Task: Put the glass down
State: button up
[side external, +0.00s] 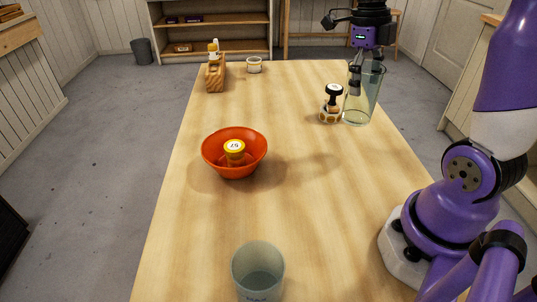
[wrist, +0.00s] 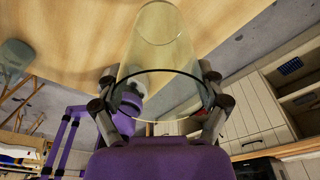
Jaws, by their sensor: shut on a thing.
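The glass (side external: 364,101) is a tall, clear, slightly green tumbler at the far right of the wooden table. My gripper (side external: 356,84) is above and around its rim, shut on it. The glass looks upright, with its base close to the tabletop near the right edge; I cannot tell whether it touches. In the wrist view, the glass (wrist: 158,48) stretches away between the two fingers, with its open rim nearest me and the pale wooden surface beyond. My gripper's fingers (wrist: 157,88) press on opposite sides near the rim.
An orange bowl (side external: 214,160) holds a yellow-lidded jar (side external: 234,148). A wooden block (side external: 215,78) and small white cup (side external: 254,66) stand at the back. A translucent cup (side external: 257,275) stands in front. The table's middle (side external: 300,190) is clear.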

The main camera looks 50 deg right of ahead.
jog(key=w+a+n+t+h, duration=0.1)
jog(key=w+a+n, duration=0.5)
jog(key=a+n, duration=0.5)
jog(key=w+a+n+t+h, duration=0.1)
jog(key=w+a+n, duration=0.5)
jog(key=a+n, duration=0.6)
jog(key=s+a+f+n+t+y, duration=0.1)
jog(key=s+a+n, duration=0.1)
jog(key=a+n, duration=0.6)
jog(key=s+a+f+n+y, duration=0.1)
jog(key=s+a+n, duration=0.1)
jog(key=a+n, duration=0.5)
jog(key=shift+m+t, duration=0.3)
jog(key=shift+m, duration=0.2)
jog(key=a+f, duration=0.1)
jog(key=f, duration=0.1)
jog(key=a+f, duration=0.1)
jog(key=f, duration=0.2)
jog(key=a+f, duration=0.1)
jog(key=f, duration=0.2)
jog(key=shift+s, duration=0.1)
jog(key=shift+f, duration=0.1)
jog(key=o, duration=1.1)
jog(key=shift+f, duration=0.1)
jog(key=shift+o, duration=0.2)
